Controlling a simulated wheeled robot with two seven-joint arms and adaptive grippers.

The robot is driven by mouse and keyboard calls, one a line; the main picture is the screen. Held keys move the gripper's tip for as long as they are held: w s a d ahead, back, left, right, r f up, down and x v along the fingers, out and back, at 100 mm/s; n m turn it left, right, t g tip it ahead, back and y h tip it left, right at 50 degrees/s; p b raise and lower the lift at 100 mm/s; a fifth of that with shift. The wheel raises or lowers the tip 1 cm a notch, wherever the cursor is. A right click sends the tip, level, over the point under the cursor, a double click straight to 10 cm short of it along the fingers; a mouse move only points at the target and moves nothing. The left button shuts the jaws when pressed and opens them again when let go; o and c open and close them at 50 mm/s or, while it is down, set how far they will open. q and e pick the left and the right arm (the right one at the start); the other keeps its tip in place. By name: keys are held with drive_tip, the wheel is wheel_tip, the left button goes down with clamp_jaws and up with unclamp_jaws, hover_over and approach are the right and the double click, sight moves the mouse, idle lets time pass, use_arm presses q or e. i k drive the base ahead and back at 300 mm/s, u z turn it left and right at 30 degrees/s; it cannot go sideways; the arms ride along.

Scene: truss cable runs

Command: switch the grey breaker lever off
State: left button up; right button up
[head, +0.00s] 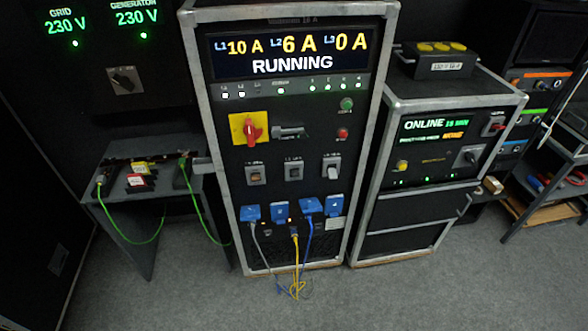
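The central power rack (298,215) carries a row of three breakers below its red rotary switch. The right breaker (331,168) has a light grey lever (333,163); its up or down position is too small to tell surely. The middle breaker (293,171) has a dark lever, and the left breaker (255,175) has a brownish one. The rack's display (292,54) reads RUNNING, with L1 10 A, L2 6 A and L3 0 A. Neither of my grippers is in view.
Blue sockets (280,210) with grey, yellow and blue cables sit below the breakers. A low side table (120,205) with green cables stands left. A shorter unit reading ONLINE (445,150) stands right. The grey floor (440,295) in front is clear apart from cable ends.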

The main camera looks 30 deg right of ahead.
sight(332, 172)
drive_tip(key=u, duration=0.05)
drive_tip(key=i, duration=0.7)
drive_tip(key=z, duration=0.95)
drive_tip(key=i, duration=0.5)
drive_tip(key=z, duration=0.6)
